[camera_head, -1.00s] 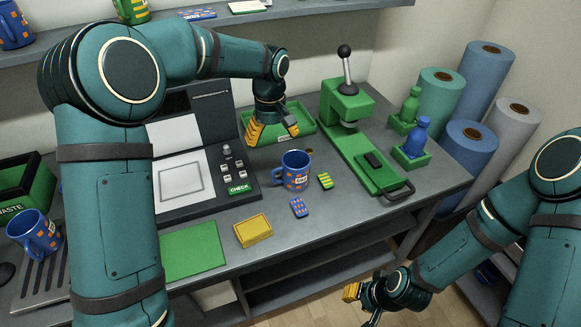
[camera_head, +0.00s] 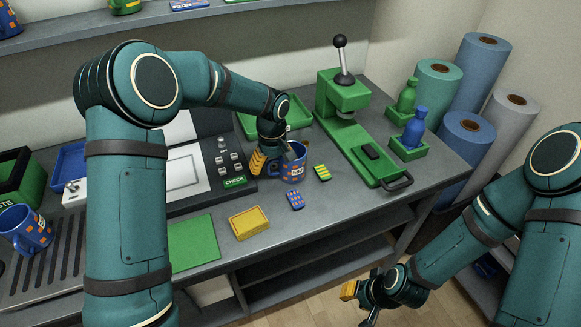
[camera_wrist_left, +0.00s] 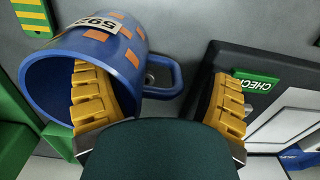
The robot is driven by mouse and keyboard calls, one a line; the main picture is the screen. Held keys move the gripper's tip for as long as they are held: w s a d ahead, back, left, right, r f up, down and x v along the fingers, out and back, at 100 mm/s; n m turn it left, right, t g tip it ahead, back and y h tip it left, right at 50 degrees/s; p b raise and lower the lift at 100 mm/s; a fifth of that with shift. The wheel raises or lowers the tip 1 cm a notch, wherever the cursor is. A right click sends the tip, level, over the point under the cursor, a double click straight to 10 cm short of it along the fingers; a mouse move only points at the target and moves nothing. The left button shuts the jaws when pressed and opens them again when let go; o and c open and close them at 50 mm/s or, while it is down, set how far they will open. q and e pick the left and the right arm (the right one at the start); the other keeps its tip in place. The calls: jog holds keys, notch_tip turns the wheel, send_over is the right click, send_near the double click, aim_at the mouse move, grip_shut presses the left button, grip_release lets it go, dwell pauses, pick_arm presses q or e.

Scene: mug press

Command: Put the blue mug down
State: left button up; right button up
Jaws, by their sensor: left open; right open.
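The blue mug (camera_head: 294,176), with orange squares and a white label, stands upright on the grey table, partly hidden by my left gripper. It fills the upper left of the left wrist view (camera_wrist_left: 120,50), its mouth towards the camera. My left gripper (camera_head: 278,158) is open at the mug. In the left wrist view, one yellow finger overlaps the mug's mouth and the other is beyond the handle (camera_wrist_left: 165,78), so the handle lies between them. I cannot tell whether either finger touches. My right gripper (camera_head: 360,292) is open and empty, low in front of the table.
Another blue mug (camera_head: 28,232) stands on the slatted tray at left. A green press (camera_head: 350,125) stands right of the mug. A striped block (camera_head: 322,173), a blue dotted block (camera_head: 295,199), a yellow block (camera_head: 248,222) and a green mat (camera_head: 194,243) lie nearby. A CHECK console (camera_head: 228,178) borders the left.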

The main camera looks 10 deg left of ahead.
pick_arm(q)
jog(key=shift+f, duration=0.55)
grip_shut()
pick_arm(e)
jog(key=shift+f, duration=0.1)
pick_arm(q)
jog(key=shift+r, duration=0.15)
